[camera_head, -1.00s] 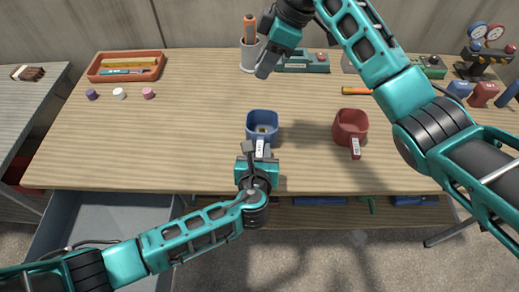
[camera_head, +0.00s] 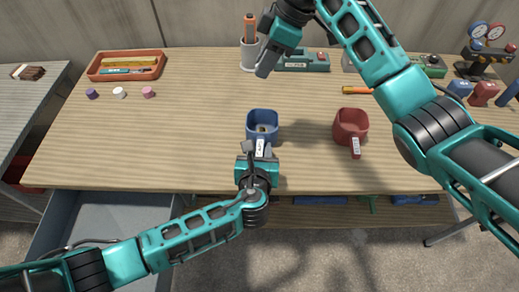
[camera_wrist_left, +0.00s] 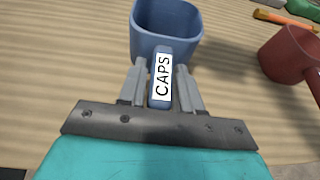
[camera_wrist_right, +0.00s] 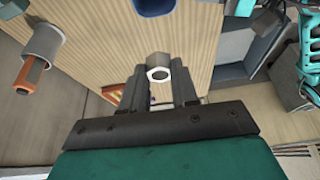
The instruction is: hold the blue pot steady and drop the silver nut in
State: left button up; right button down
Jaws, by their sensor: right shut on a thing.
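The blue pot (camera_head: 262,117) stands upright on the wooden bench, with its handle, labelled "CAPS", toward me. Something small and yellowish shows inside it. My left gripper (camera_head: 259,150) is at the handle. In the left wrist view the blue pot (camera_wrist_left: 166,45) is ahead, and my left gripper's fingers (camera_wrist_left: 160,80) stand on either side of the handle, apparently with narrow gaps. My right gripper (camera_head: 264,70) is above the back of the bench. In the right wrist view my right gripper (camera_wrist_right: 158,85) is shut on the silver nut (camera_wrist_right: 158,74). The nut is hidden in the head view.
A red pot (camera_head: 350,126) stands right of the blue pot. An orange tray (camera_head: 126,66) with tools and several small caps are at the left. A grey cup (camera_head: 250,55) stands at the back near my right gripper. The bench left of the blue pot is clear.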

pick_arm(q)
jog(key=c, duration=0.4)
pick_arm(e)
notch_tip(320, 180, down, 14)
jog(key=shift+r, duration=0.1)
dwell(0.6)
